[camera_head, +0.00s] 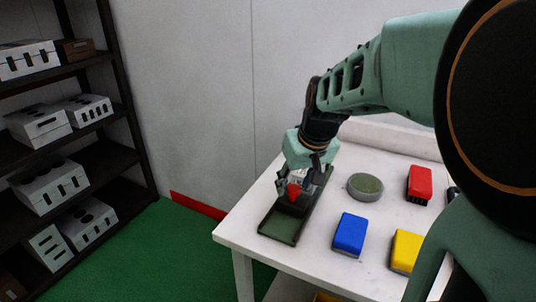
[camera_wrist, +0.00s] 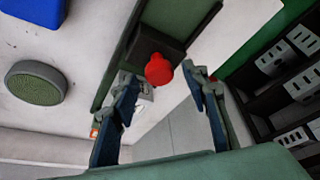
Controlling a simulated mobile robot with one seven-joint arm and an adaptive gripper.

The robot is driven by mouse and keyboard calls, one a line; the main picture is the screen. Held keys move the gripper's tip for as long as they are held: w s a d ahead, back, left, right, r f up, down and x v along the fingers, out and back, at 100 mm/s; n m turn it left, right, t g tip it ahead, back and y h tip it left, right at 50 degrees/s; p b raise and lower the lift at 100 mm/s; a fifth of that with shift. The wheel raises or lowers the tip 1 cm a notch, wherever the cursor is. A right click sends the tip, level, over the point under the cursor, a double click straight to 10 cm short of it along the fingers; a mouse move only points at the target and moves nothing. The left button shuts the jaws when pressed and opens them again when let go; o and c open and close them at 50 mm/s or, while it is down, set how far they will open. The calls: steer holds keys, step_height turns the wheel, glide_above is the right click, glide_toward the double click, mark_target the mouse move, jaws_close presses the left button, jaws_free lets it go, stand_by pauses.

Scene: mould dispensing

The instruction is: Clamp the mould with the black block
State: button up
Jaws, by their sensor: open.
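A black block (camera_head: 291,207) with a red knob (camera_head: 293,190) sits in a dark green tray (camera_head: 277,229) near the table's left edge. In the wrist view, the black block (camera_wrist: 150,45) lies beyond the red knob (camera_wrist: 158,70), and the tray (camera_wrist: 108,78) shows around it. My gripper (camera_head: 297,182) is over the tray. In the wrist view, my open gripper (camera_wrist: 158,76) has a finger on each side of the knob, with gaps visible. I cannot tell which object is the mould; something pale behind the knob is partly hidden by the fingers.
A round grey-rimmed green disc (camera_head: 365,186), a blue block (camera_head: 348,235), a yellow block (camera_head: 405,250) and a red block (camera_head: 419,184) are on the white table (camera_head: 312,263), right of the tray. Shelves (camera_head: 75,130) with boxes stand at the left, apart from the table.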

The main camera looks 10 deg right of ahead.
steer(key=shift+w+f, duration=0.2)
steer(key=shift+f, duration=0.2)
steer(key=shift+r, duration=0.1)
steer(key=shift+s, duration=0.1)
jaws_close()
